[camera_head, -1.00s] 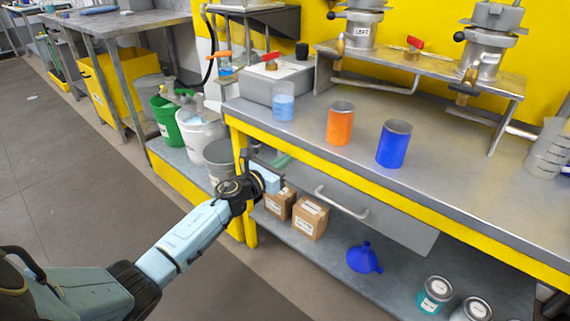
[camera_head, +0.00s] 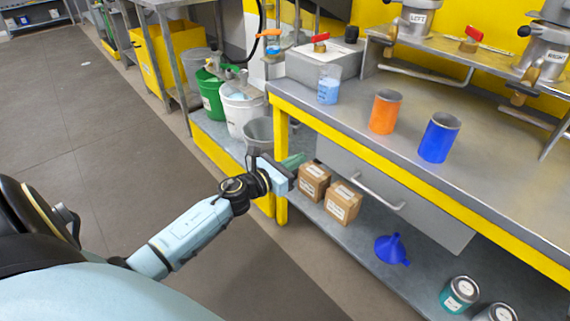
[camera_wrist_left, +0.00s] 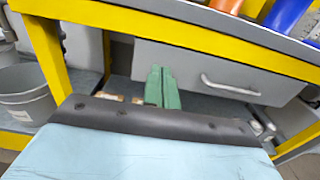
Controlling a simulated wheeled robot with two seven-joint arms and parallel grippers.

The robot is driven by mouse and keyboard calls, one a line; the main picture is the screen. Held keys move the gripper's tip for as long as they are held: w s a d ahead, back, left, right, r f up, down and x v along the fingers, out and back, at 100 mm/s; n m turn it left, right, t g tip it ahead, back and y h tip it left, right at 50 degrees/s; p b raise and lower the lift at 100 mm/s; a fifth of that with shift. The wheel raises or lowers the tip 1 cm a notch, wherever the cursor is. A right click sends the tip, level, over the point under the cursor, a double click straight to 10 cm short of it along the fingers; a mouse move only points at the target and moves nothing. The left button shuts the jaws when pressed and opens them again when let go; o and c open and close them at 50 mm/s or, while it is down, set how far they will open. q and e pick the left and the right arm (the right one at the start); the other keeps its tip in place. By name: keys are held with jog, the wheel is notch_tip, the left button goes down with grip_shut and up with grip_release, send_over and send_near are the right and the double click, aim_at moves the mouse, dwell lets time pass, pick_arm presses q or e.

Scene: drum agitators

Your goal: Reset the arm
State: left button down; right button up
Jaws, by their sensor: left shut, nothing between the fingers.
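My left arm reaches in from the lower left in the head view. Its left gripper (camera_head: 293,161) has green fingers and is shut and empty. It sits in front of the workbench's left front leg, left of the grey drawer (camera_head: 360,185). In the left wrist view the green fingers (camera_wrist_left: 161,86) lie together, in front of the drawer (camera_wrist_left: 215,75). My right gripper is not in view.
An orange cup (camera_head: 385,112) and a blue cup (camera_head: 439,138) stand on the bench top. Cardboard boxes (camera_head: 342,201), a blue funnel (camera_head: 391,249) and cans (camera_head: 460,294) are on the lower shelf. Buckets (camera_head: 241,110) stand left of the bench. Floor at left is clear.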

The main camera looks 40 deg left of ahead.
pick_arm(q)
jog(key=shift+v, duration=1.8)
